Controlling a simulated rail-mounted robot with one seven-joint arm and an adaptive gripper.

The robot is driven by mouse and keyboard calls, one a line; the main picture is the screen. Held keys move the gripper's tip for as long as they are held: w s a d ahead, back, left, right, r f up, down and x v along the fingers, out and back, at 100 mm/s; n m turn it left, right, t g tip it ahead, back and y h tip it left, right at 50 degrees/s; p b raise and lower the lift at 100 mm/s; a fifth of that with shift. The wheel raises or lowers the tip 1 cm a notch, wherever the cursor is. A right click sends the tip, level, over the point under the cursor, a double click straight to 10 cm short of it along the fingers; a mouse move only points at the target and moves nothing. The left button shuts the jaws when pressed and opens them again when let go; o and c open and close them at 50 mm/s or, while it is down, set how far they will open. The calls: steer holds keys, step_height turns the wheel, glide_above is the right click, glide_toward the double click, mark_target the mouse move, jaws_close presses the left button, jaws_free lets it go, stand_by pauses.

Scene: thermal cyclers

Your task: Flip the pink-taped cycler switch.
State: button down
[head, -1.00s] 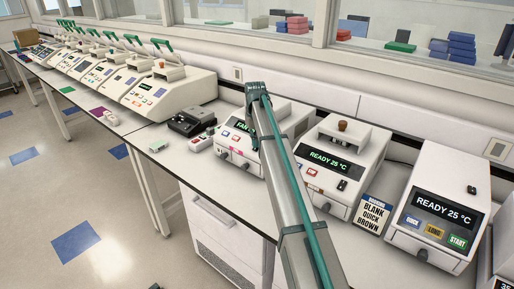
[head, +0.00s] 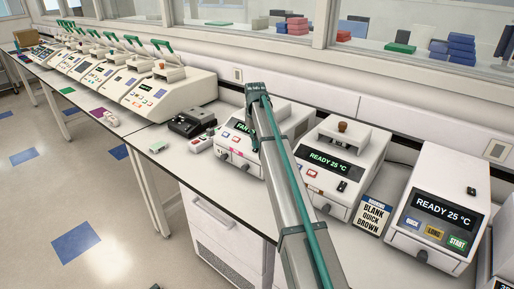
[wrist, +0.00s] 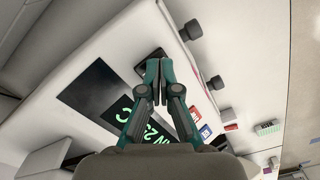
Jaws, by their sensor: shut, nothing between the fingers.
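The cycler (head: 223,148) with the pink tape (head: 234,152) stands left of my arm in the head view. Its lit display, partly covered by my arm, begins with "FAN". In the wrist view its dark display (wrist: 88,92) shows green text, partly behind my gripper. My gripper (wrist: 158,92) is shut and empty, pointing at the cycler's front. A dark switch (wrist: 150,63) lies right by the fingertips and is partly hidden by them; I cannot tell whether they touch it or which way it is set. In the head view my arm hides the switch.
A cycler reading "READY 25 °C" (head: 350,143) stands right of my arm, then a sign (head: 373,215) and another cycler (head: 440,190). A black device (head: 190,122) sits to the left. Knobs (wrist: 190,31) stick out near my fingers in the wrist view.

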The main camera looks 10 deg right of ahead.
mark_target(255, 150)
steer(key=shift+r+p, duration=1.3)
steer(key=shift+r, duration=1.7)
steer(key=shift+a+f, duration=0.1)
